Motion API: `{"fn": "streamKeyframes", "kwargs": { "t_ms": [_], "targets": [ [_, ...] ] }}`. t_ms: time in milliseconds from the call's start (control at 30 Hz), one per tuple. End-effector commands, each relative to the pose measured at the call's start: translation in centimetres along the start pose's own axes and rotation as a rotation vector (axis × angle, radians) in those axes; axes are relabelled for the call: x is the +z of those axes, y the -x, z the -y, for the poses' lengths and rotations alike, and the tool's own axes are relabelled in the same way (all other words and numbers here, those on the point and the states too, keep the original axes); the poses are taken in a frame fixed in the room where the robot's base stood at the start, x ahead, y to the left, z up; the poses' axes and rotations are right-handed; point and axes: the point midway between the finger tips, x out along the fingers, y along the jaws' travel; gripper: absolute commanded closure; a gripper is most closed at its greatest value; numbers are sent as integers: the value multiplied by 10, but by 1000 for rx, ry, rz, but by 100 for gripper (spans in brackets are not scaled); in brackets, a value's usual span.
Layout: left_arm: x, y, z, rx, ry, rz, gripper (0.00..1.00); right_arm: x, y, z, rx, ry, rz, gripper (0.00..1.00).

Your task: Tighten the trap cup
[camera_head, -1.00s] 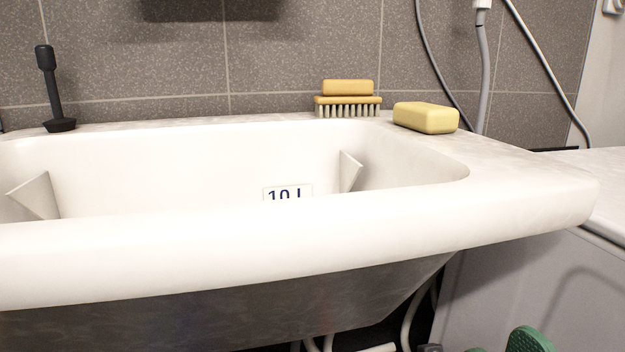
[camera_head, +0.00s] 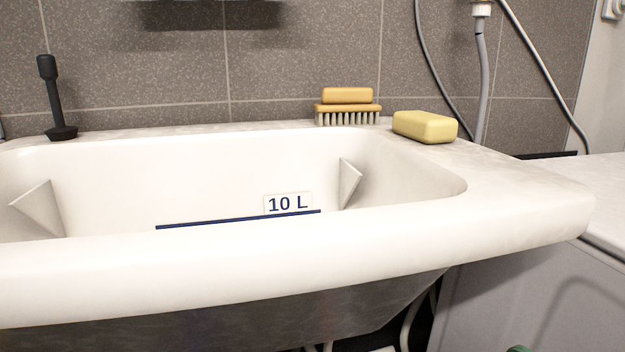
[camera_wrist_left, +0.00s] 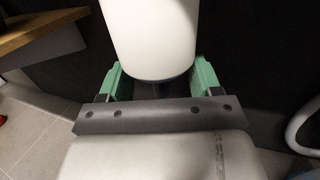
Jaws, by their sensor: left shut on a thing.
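The white trap cup (camera_wrist_left: 150,38) fills the top middle of the left wrist view, with a dark lower rim. My left gripper (camera_wrist_left: 158,78) has a green finger on each side of the cup and is shut on it. The cup's upper end is out of frame, so its thread and the pipe above are hidden. In the head view the sink (camera_head: 300,265) hides the space underneath, and the trap cup does not show.
A plunger-like black tool (camera_head: 53,98), a brush (camera_head: 347,108) and a yellow soap bar (camera_head: 425,127) stand on the sink's back ledge. A grey hose (camera_head: 482,80) hangs at the wall. A pale pipe (camera_wrist_left: 303,125) curves at the right in the left wrist view.

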Motion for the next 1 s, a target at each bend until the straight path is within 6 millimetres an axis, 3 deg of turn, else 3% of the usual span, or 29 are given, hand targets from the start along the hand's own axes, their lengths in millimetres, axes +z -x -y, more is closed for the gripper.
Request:
{"fn": "streamKeyframes", "kwargs": {
  "t_ms": [33,100,133,300,667,1000],
  "targets": [
    [1,0,0,0,0,2,53,0,0,0,0,0,0,57],
    [1,0,0,0,0,1,64,0,0,0,0,0,0,57],
    [1,0,0,0,0,1,32,0,0,0,0,0,0,57],
    [0,0,0,0,0,0,6,0,0,0,0,0,0,57],
    [-1,7,0,-1,-1,-4,6,0,-2,0,0,0,-1,57],
    [0,71,0,-3,-3,-6,6,-5,0,0,15,-4,25,57]
  ]
}}
